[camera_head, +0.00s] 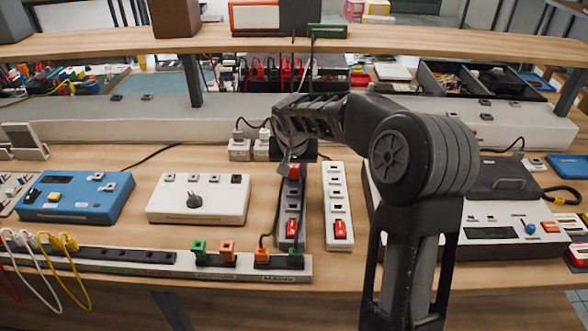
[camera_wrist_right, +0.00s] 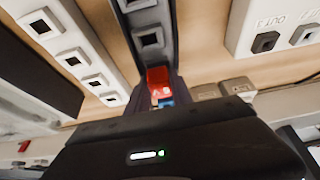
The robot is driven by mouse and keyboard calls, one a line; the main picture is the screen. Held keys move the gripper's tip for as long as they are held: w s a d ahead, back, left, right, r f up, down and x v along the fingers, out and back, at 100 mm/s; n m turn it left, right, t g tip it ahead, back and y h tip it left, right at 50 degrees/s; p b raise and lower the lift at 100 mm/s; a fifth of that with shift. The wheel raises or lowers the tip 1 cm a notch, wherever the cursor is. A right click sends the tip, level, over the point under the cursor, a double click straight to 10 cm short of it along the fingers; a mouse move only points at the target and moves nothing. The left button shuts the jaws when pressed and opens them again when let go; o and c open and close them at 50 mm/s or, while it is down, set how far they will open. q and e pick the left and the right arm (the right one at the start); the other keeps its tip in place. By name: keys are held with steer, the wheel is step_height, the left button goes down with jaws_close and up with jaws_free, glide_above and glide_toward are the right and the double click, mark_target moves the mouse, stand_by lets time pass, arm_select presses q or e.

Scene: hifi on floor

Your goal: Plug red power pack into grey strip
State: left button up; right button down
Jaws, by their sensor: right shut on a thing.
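The grey strip (camera_head: 290,208) lies lengthwise on the table, with dark sockets and a red switch at its near end. The red power pack (camera_head: 294,171) is at the strip's far end, and it also shows in the wrist view (camera_wrist_right: 158,76) against the end of the grey strip (camera_wrist_right: 150,40). My right gripper (camera_head: 291,163) is shut on the pack, reaching over from the right. The fingers are mostly hidden by my own arm in the head view. I cannot tell whether the pack sits in a socket or just above one. My left gripper is not in view.
A white strip (camera_head: 337,205) lies close to the right of the grey strip. A white box (camera_head: 198,199) stands on the left, and white plugs (camera_head: 240,150) sit behind. A long grey rail (camera_head: 140,262) with coloured plugs runs along the front. A shelf (camera_head: 380,38) crosses above.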

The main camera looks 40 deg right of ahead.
stand_by(0.3)
steer(key=c, duration=1.1)
jaws_free()
steer(key=shift+o, duration=0.2)
steer(key=shift+r, duration=0.1)
steer(key=v, duration=0.7)
steer(key=shift+r, duration=0.3)
steer(key=shift+s+a, duration=0.1)
steer(key=shift+r+p, duration=2)
steer(key=shift+r, duration=1)
